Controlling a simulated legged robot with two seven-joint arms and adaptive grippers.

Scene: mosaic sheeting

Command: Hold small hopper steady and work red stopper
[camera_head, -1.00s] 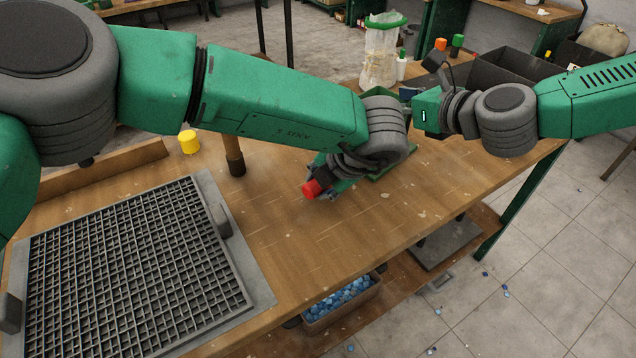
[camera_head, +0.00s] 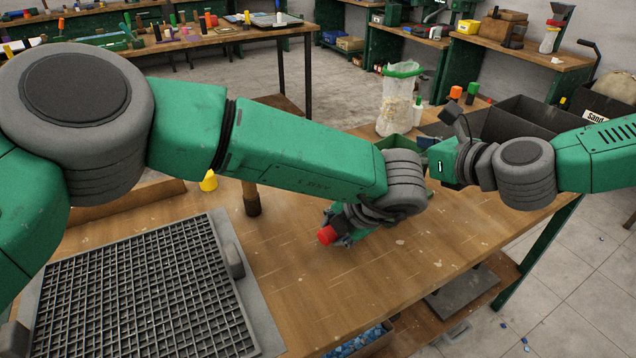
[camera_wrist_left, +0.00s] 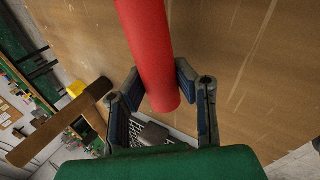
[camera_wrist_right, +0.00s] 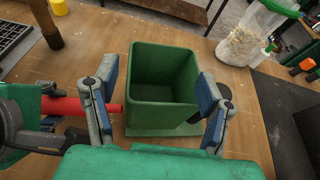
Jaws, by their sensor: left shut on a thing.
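The small green hopper (camera_wrist_right: 163,115) stands upright on the table in the right wrist view, its square top open and its inside empty. In the head view its rim (camera_head: 395,142) shows behind my left wrist. The red stopper (camera_wrist_left: 153,50) is a long red rod passing between my left fingers. Its end (camera_head: 327,235) shows in the head view, and it points at the hopper's side in the right wrist view. My left gripper (camera_wrist_left: 160,82) is shut on it. My right gripper (camera_wrist_right: 160,80) is open, one finger on each side of the hopper, with a visible gap at the left.
A grey grid tray (camera_head: 150,290) lies at the left of the table. A yellow piece (camera_head: 209,181) and a wooden-handled tool (camera_head: 251,198) stand behind it. A bag with a green rim (camera_head: 396,100) and dark bins (camera_head: 520,122) stand at the back right. The front middle is clear.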

